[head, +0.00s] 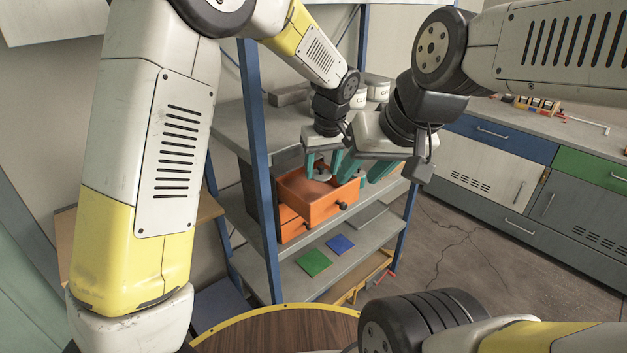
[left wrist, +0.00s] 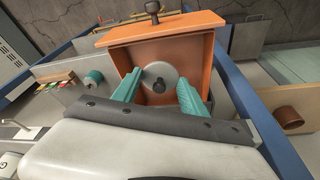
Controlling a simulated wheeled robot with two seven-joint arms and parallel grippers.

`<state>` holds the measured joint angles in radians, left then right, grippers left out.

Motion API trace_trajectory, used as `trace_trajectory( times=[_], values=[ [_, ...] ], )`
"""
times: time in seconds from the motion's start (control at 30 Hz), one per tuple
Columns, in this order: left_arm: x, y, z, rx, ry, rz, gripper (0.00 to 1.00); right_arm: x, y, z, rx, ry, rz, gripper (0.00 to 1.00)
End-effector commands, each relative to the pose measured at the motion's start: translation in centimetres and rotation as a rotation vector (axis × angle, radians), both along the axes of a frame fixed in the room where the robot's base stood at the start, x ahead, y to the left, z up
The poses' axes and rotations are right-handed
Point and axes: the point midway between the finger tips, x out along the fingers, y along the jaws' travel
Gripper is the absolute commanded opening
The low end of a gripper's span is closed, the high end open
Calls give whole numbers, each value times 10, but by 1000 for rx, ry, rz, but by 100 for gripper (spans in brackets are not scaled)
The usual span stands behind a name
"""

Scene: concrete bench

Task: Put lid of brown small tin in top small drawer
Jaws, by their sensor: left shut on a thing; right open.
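The top small drawer (head: 310,210) is orange and pulled open on the shelf; in the left wrist view the drawer (left wrist: 205,65) lies beneath my fingers. My left gripper (left wrist: 158,90) is shut on a round grey lid (left wrist: 150,74) with a dark knob, held over the open drawer. Whether the lid touches the drawer floor I cannot tell. In the head view my left gripper (head: 322,166) is at the drawer's back part. My right gripper (head: 366,172) is open and empty beside the drawer's right side. A brown tin (left wrist: 288,117) lies at the right of the left wrist view.
Another orange drawer (head: 292,231) sits shut below. A blue shelf post (head: 261,170) stands left of the drawers. Canisters (head: 376,86) stand on the upper shelf. Green (head: 313,262) and blue (head: 341,244) squares lie on the lower shelf. A round wooden table (head: 280,330) is in front.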

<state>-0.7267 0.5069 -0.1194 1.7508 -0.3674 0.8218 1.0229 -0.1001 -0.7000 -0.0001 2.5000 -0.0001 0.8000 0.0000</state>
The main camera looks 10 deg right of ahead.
Motion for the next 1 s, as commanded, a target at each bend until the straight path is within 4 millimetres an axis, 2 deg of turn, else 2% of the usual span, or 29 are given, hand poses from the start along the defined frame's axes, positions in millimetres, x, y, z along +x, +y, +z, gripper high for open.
trace_trajectory(
  times=[0.03,0.27,0.5,0.93,0.97,1.0],
  values=[
    [-1,1,-10,4,4,0,6,0,0,0,0,0,0,41],
    [-1,2,-29,2,2,1,6,0,0,0,0,0,0,41],
    [-1,2,-65,2,2,1,6,0,0,0,0,0,0,41],
    [-1,2,-73,1,1,0,6,0,0,0,0,0,0,41],
    [-1,2,-73,1,0,0,52,0,0,0,0,0,0,41],
    [-1,2,-73,0,0,1,60,0,0,0,0,0,0,41]
  ],
)
